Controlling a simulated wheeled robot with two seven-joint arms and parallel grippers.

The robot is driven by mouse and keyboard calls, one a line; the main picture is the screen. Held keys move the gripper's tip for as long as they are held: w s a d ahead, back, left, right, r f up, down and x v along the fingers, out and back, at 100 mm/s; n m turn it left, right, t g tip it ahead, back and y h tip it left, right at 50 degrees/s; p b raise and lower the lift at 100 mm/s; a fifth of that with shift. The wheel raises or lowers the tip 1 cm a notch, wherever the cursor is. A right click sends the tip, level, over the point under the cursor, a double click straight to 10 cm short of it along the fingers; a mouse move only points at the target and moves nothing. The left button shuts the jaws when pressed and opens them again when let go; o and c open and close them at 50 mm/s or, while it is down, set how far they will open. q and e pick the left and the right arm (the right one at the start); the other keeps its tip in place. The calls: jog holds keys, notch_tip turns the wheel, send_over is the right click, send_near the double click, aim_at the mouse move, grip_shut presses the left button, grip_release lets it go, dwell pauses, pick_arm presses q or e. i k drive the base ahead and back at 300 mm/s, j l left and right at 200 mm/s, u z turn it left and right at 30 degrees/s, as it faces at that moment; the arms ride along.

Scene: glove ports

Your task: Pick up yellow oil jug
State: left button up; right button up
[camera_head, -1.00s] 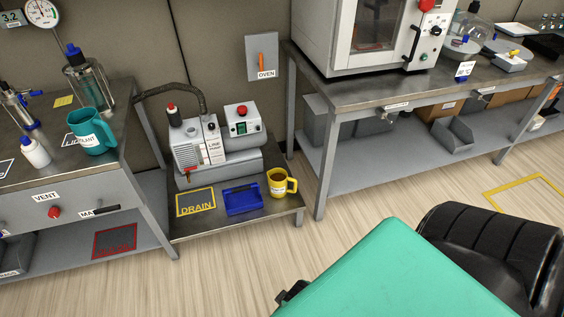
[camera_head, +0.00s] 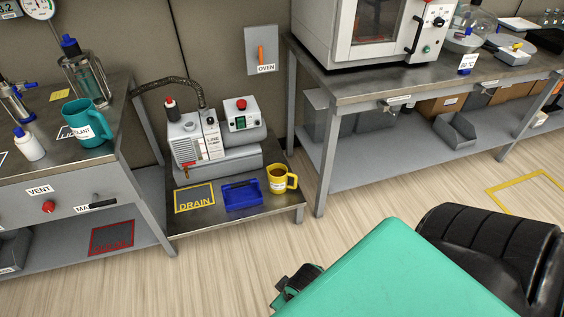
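The yellow oil jug (camera_head: 281,179) stands upright at the right end of the low metal stand, its handle toward the right and a white label on its front. Dark contents show at its open top. A teal and black part of my own arm fills the lower right, well in front of the jug and apart from it. A small dark piece of mine shows at its left edge, but I cannot make out any gripper fingers. Neither gripper can be seen.
On the low stand (camera_head: 230,220), a blue tray (camera_head: 242,195) sits left of the jug, beside the yellow DRAIN square (camera_head: 194,198). A pump (camera_head: 196,140) stands behind. Benches flank the stand, with a teal jug (camera_head: 87,124) on the left one and an oven (camera_head: 372,35) on the right. The floor in front is clear.

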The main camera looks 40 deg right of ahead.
aim_at(277, 174)
jog(key=z, duration=1.2)
